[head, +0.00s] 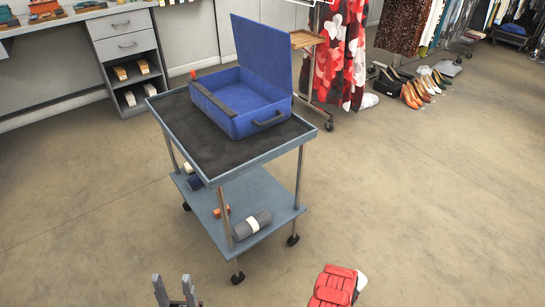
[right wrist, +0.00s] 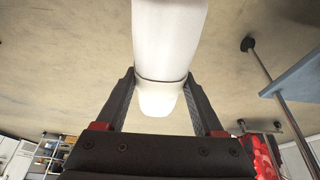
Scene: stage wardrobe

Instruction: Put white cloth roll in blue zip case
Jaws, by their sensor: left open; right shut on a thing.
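The blue zip case (head: 240,107) stands on the cart's dark top with its lid (head: 264,52) raised; its visible inside is blue and looks empty. A dark strip lies along its left rim and a handle is on its front side. The white cloth roll (right wrist: 170,40) is between the fingers of my right gripper (right wrist: 160,88), which is shut on it; a thin dark band circles the roll. In the head view only a small white piece shows beside a red part at the bottom, well short of the cart. My left gripper (head: 175,291) is open and empty at the bottom edge.
The grey-blue cart (head: 262,156) has a lower shelf (head: 262,188) with a grey roll (head: 252,225), an orange item (head: 221,211) and other rolls. A clothes rack with a red floral garment (head: 338,50) stands behind. Shoes (head: 420,90) lie at right. Floor around the cart's right is clear.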

